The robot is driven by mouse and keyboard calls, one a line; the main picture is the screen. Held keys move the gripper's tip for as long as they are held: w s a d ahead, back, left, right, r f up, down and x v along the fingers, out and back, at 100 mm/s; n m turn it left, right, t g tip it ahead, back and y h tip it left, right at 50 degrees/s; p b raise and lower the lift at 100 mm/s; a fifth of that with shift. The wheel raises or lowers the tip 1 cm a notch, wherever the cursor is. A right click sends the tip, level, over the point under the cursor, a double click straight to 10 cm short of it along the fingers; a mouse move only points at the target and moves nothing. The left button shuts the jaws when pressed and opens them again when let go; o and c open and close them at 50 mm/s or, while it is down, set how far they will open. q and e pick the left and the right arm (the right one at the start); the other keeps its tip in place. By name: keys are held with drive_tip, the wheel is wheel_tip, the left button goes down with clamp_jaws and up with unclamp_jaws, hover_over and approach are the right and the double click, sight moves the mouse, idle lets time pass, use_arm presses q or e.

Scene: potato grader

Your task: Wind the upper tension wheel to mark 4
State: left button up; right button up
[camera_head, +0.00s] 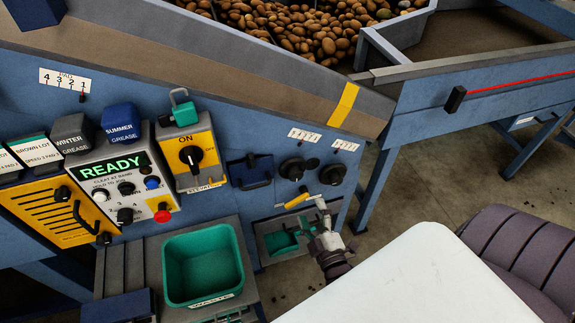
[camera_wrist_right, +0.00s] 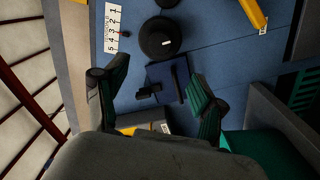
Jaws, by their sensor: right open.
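Two round black wheels sit on the blue panel in the head view, a left one (camera_head: 292,168) and a right one (camera_head: 333,174). A small scale, a left one (camera_head: 304,135) and a right one (camera_head: 344,145), is above each. I cannot tell which wheel is the upper one. In the right wrist view a black wheel (camera_wrist_right: 160,40) with a white mark lies ahead, beside a scale (camera_wrist_right: 112,28) numbered 1 to 5 with a red line. My right gripper (camera_head: 316,222) is open and empty below the wheels, touching neither; its spread fingers show in the wrist view (camera_wrist_right: 158,95).
A yellow handle (camera_head: 295,200) sticks out below the wheels, near my right gripper. A dark blue handled block (camera_head: 250,171) is left of them. A green waste bin (camera_head: 203,265) stands lower left. The control box with a READY display (camera_head: 115,167) is further left.

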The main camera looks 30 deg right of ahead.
sight(297, 177)
drive_tip(key=b+x, duration=0.4)
drive_tip(key=x, duration=0.8)
drive_tip(key=shift+w+d+b, duration=0.1)
drive_tip(key=shift+w+b, duration=0.15)
drive_tip(key=shift+b, duration=0.15)
drive_tip(key=shift+w, duration=0.3)
use_arm(q)
drive_tip(key=f, duration=0.5)
drive_tip(key=shift+s, duration=0.3)
drive_tip(key=shift+s, duration=0.15)
use_arm(e)
drive_tip(key=shift+c, duration=0.3)
use_arm(q)
drive_tip(key=shift+s, duration=0.15)
use_arm(e)
drive_tip(key=shift+r, duration=0.1)
drive_tip(key=c, duration=1.1)
